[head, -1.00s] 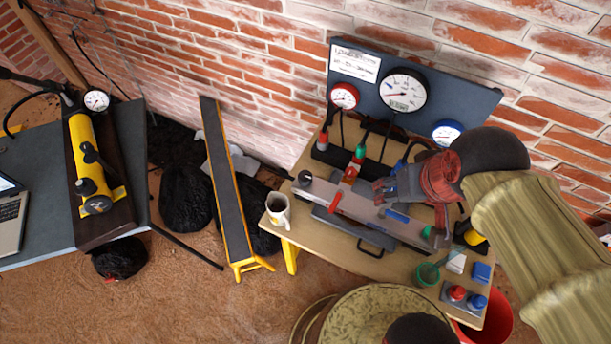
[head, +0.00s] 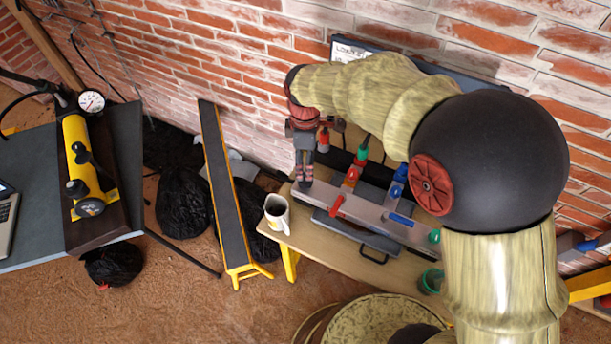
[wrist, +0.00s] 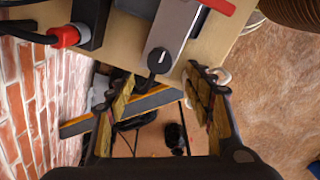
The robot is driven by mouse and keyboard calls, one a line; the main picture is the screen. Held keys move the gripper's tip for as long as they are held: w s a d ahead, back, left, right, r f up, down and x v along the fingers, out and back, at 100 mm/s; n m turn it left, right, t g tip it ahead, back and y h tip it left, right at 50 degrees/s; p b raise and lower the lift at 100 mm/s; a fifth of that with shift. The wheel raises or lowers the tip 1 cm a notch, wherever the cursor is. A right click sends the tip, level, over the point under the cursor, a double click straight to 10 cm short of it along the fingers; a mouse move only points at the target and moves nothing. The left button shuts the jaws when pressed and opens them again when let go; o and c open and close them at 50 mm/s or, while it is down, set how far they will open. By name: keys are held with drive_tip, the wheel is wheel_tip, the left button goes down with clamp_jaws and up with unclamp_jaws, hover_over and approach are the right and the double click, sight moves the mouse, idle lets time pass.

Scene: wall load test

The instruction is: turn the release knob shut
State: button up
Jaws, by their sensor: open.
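A black knob (wrist: 159,60) with a short pointer stands on the left end of the grey bar (head: 345,207), which bears red, green and blue levers. In the wrist view it lies just beyond the gap between my fingertips. My gripper (wrist: 160,76) is open and empty, its two fingers on either side of the knob's line, not seen touching it. In the head view my gripper (head: 304,178) points down over the bar's left end and hides the knob. Another black knob (head: 76,188) sits on the yellow pump (head: 80,150) at the far left.
A white mug (head: 277,212) stands on the wooden table's (head: 400,268) left corner, close below my gripper. The brick wall and a dark gauge panel (head: 345,50) stand behind. A red hose fitting (wrist: 64,36) shows at upper left.

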sight(305, 176)
drive_tip(key=shift+f+n, duration=0.3)
drive_tip(key=shift+f, duration=0.05)
wheel_tip(305, 176, down, 7)
drive_tip(key=shift+w+f+b, duration=0.1)
drive_tip(key=shift+b, duration=1.05)
drive_tip(key=shift+c, duration=0.8)
drive_tip(key=c, duration=1)
